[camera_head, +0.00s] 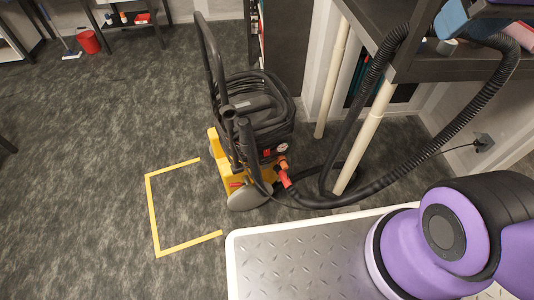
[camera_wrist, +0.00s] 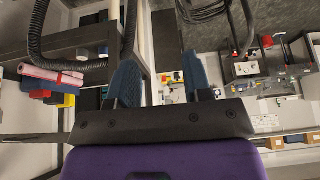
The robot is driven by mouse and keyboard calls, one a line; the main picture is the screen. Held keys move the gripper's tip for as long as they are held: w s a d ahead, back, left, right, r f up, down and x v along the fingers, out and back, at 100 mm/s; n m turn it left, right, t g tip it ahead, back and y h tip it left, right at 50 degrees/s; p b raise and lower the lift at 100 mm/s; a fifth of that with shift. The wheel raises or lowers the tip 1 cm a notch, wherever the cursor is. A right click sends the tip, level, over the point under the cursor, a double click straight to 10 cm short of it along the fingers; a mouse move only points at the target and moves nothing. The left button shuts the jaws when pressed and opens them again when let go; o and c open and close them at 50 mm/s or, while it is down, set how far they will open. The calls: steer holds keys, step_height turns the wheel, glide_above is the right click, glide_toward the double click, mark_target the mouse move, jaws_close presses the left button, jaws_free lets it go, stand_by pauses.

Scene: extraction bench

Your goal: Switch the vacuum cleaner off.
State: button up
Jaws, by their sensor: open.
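The vacuum cleaner (camera_head: 262,115) stands upright on the floor in the middle of the head view. It has a black body, a tall black handle, yellow lower parts and a grey wheel. A small red part (camera_head: 267,153) and a round pale dial (camera_head: 283,148) sit on its side; I cannot tell which part is the switch or its position. A ribbed black hose (camera_head: 365,85) runs from it up over the bench. My gripper (camera_wrist: 160,62) shows in the wrist view with its two blue fingers apart and nothing between them.
The dark bench (camera_head: 445,65) stands at the right on pale legs. The cable runs to a wall socket (camera_head: 484,142). Yellow tape (camera_head: 152,205) marks the floor left of the cleaner, where the carpet is clear. A red bucket (camera_head: 89,42) stands far left.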

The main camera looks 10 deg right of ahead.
jaws_close()
stand_by(1.4)
